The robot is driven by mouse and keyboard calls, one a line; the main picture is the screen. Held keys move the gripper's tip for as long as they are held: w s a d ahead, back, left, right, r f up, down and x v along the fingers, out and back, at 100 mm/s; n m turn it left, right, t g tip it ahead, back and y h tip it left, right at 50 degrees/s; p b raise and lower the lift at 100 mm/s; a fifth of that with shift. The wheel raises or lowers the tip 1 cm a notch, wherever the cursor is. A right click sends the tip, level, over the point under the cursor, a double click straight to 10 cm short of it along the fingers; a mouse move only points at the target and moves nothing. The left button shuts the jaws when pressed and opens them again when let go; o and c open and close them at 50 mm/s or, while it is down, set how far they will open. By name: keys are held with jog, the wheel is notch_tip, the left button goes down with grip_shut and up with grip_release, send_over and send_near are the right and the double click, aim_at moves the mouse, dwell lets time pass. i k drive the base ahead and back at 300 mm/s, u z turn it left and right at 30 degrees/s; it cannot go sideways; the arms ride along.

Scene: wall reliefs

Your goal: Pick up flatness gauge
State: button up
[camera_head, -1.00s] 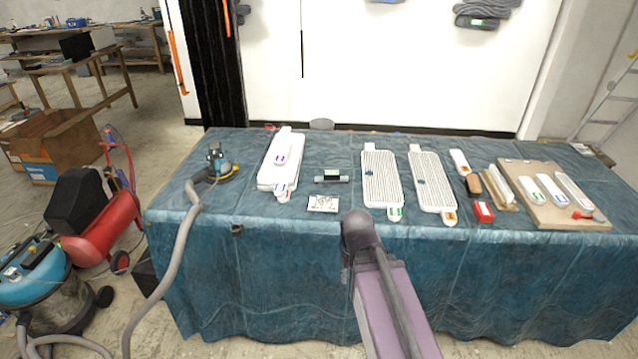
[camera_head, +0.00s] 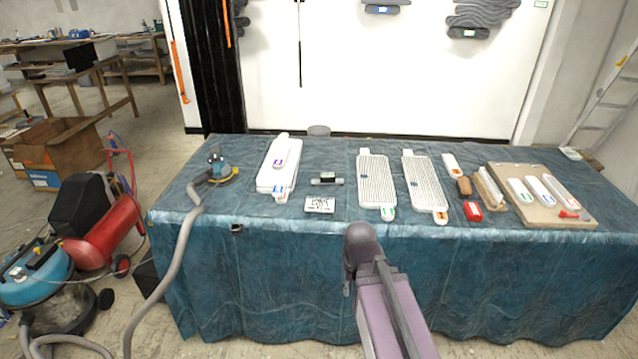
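A small dark block with a pale display sits on a grey bar (camera_head: 327,180); it looks like the flatness gauge, though it is too small to be sure. It lies on the blue-covered table (camera_head: 300,243), left of centre, just behind a white card with black markings (camera_head: 320,205). Nothing covers it. My purple-grey arm reaches up from the bottom of the view to the table's front edge, in front of and right of the gauge. My gripper itself does not show.
White sanding blocks (camera_head: 278,170) and a sander with a hose (camera_head: 218,168) lie left. Two long ridged boards (camera_head: 376,184) (camera_head: 424,184), a red block (camera_head: 473,211) and a brown board with tools (camera_head: 545,210) lie right. A red compressor (camera_head: 105,237) stands left on the floor.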

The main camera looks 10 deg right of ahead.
aim_at(325, 177)
jog(key=z, duration=0.1)
jog(key=i, duration=0.95)
jog(key=u, duration=0.05)
